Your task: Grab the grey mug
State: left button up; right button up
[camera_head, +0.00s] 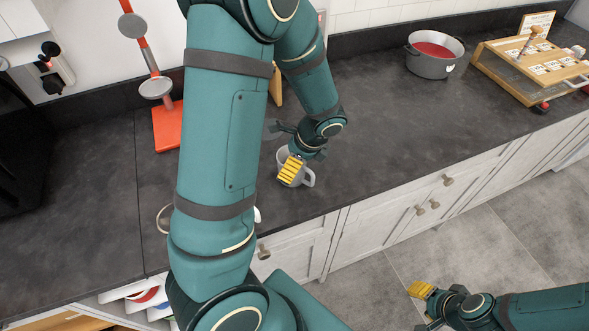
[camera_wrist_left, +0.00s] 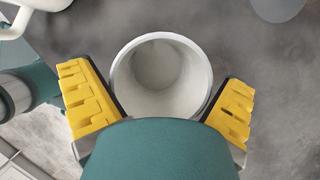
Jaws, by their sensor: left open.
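The grey mug (camera_head: 301,177) stands upright on the dark counter, partly hidden by my left gripper (camera_head: 290,168). Its handle points right in the head view. In the left wrist view I look down into the empty mug (camera_wrist_left: 160,75). My left gripper (camera_wrist_left: 159,108) is open, with one yellow fingertip on each side of the mug. I cannot tell whether either finger touches it. My right gripper (camera_head: 424,306) is low at the right, over the floor and away from the mug; its finger opening is unclear.
A grey pot (camera_head: 434,68) with red contents and a wooden rack (camera_head: 503,78) stand at the back right. A red-based stand (camera_head: 167,126) is on the left. A rounded rim (camera_head: 162,217) shows beside my left arm. The counter right of the mug is clear.

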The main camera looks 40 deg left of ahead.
pick_arm(q)
jog(key=c, duration=1.2)
jog(key=shift+r, duration=0.1)
